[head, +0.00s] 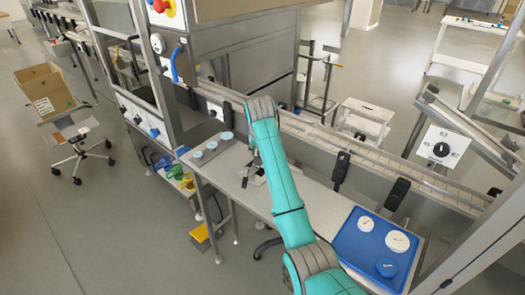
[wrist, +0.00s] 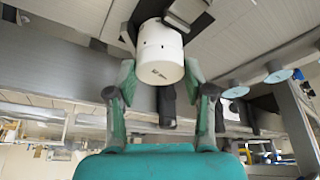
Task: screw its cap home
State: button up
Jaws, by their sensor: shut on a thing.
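My gripper (wrist: 160,80) is shut on a white jar-like cylinder (wrist: 162,52) with a small dark printed mark. In the wrist view it sits between the two fingers, near the top of the picture. I cannot make out a separate cap on it or how its far end rests. In the head view my gripper (head: 253,172) is low over the bench (head: 317,201), and my arm hides most of what it holds. Pale blue round lids (head: 212,145) stand in a row on a grey pad to its left. Two of them show at the right of the wrist view (wrist: 278,76).
A conveyor rail (head: 320,135) with dark clamps runs behind the bench. Bare bench lies between my gripper and the tray.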

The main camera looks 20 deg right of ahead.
jog(key=shift+m+h, duration=0.3)
jog(key=shift+m, duration=0.5)
jog(key=shift+a+m+g+h, duration=0.15)
jog(key=shift+m+g+h, duration=0.15)
jog(key=shift+m, duration=0.4)
jog(key=m, duration=0.3)
jog(key=shift+w+g+h, duration=0.15)
jog(key=shift+g+h, duration=0.25)
jog(key=shift+m, duration=0.6)
jog(key=m+g, duration=0.1)
jog(key=m, duration=0.2)
jog(key=m+g+h, duration=0.1)
jog(key=m, duration=0.1)
jog(key=shift+w+a+m, duration=0.1)
jog(key=shift+w+m, duration=0.1)
jog(key=shift+m, duration=0.2)
